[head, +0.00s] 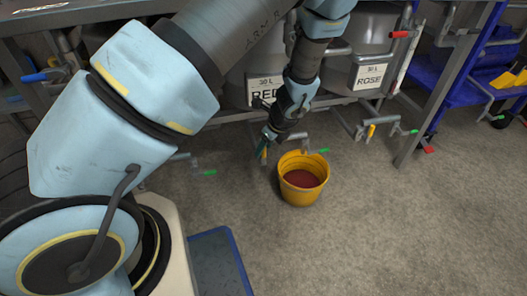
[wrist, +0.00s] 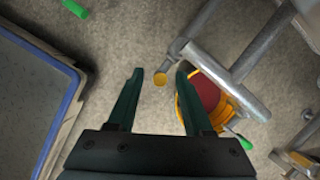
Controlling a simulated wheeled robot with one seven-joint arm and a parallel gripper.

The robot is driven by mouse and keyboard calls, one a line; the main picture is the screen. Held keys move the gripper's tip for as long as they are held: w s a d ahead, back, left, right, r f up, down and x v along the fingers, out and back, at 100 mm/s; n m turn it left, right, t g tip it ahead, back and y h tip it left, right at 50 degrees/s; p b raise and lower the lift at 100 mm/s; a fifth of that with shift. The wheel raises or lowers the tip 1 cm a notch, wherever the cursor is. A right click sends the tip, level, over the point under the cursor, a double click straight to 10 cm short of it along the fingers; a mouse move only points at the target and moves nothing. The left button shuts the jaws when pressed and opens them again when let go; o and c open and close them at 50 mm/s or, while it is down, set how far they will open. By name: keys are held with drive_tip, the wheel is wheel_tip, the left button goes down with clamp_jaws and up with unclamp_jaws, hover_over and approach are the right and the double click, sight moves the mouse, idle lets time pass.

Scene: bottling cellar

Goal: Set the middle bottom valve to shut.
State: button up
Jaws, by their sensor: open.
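My gripper (head: 266,146) hangs low in front of the tank labelled RED, just left of the yellow bucket. In the wrist view my gripper (wrist: 158,75) is open. A yellow valve handle (wrist: 160,79) shows end-on between its fingertips, not clasped; contact cannot be told. The handle joins a grey metal pipe (wrist: 238,78) that runs to the right. In the head view my gripper and arm hide this handle. A green-tipped handle (head: 324,150) shows beside the bucket, and a green handle (wrist: 245,143) also shows right of the bucket in the wrist view.
The yellow bucket (head: 303,185) holds red liquid and stands close to my gripper; it also shows in the wrist view (wrist: 225,110). A blue-edged mat (head: 220,262) lies in front. The floor at right is clear.

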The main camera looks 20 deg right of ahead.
drive_tip(key=shift+w+a+f, duration=0.15)
drive_tip(key=shift+w+f, duration=0.1)
drive_tip(key=shift+f, duration=0.4)
clamp_jaws()
idle(1.0)
